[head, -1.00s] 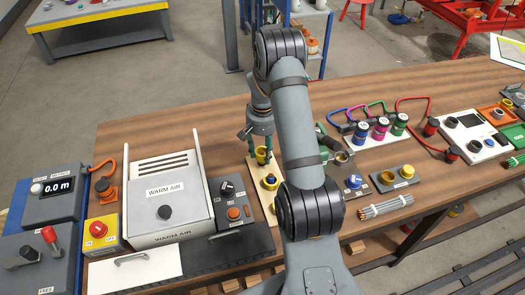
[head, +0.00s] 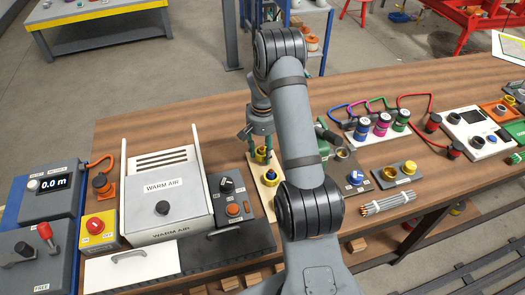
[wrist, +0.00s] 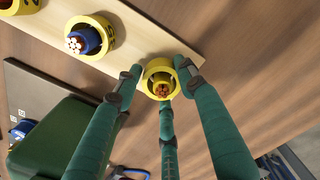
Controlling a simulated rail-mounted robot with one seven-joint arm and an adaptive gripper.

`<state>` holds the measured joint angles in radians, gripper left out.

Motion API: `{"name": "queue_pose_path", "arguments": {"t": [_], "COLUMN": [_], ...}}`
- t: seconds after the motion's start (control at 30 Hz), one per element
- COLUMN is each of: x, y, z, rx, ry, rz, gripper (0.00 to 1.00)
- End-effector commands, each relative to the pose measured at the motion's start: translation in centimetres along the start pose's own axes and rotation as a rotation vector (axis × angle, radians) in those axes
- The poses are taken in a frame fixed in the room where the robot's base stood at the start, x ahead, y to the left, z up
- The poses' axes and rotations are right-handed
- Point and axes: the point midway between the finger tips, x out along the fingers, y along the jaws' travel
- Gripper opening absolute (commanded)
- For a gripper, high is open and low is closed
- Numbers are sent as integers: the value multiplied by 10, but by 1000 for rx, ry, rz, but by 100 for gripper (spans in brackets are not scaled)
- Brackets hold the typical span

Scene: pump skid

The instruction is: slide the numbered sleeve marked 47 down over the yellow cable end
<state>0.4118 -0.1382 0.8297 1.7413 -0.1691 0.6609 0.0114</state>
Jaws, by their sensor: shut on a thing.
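My gripper (wrist: 160,88) has green fingers, shut on a yellow sleeve (wrist: 147,68) at the edge of the pale board (wrist: 130,35). The yellow cable end (wrist: 162,88), with copper strands, shows inside the sleeve's ring in the wrist view. How far down the sleeve sits is not clear, and its number is not readable. In the head view, my gripper (head: 261,145) stands over the far end of the board. A blue cable end (wrist: 85,40) with a yellow sleeve around it stands beside on the same board.
Another yellow sleeve (wrist: 18,6) is at the wrist view's top corner. The warm air unit (head: 163,185) and a dark switch box (head: 233,200) stand left of the board. A grey holder (head: 395,176) with a yellow ring stands right. Bare wooden bench lies behind the board.

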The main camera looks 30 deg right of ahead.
Motion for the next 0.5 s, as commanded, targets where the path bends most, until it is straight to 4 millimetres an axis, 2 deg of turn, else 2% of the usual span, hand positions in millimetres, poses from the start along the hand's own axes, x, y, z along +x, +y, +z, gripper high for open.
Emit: {"name": "queue_pose_path", "arguments": {"t": [0.37,0.5], "x": [0,0], "y": [0,0], "z": [0,0], "rx": [0,0], "ry": [0,0], "rz": [0,0], "gripper": [61,62]}}
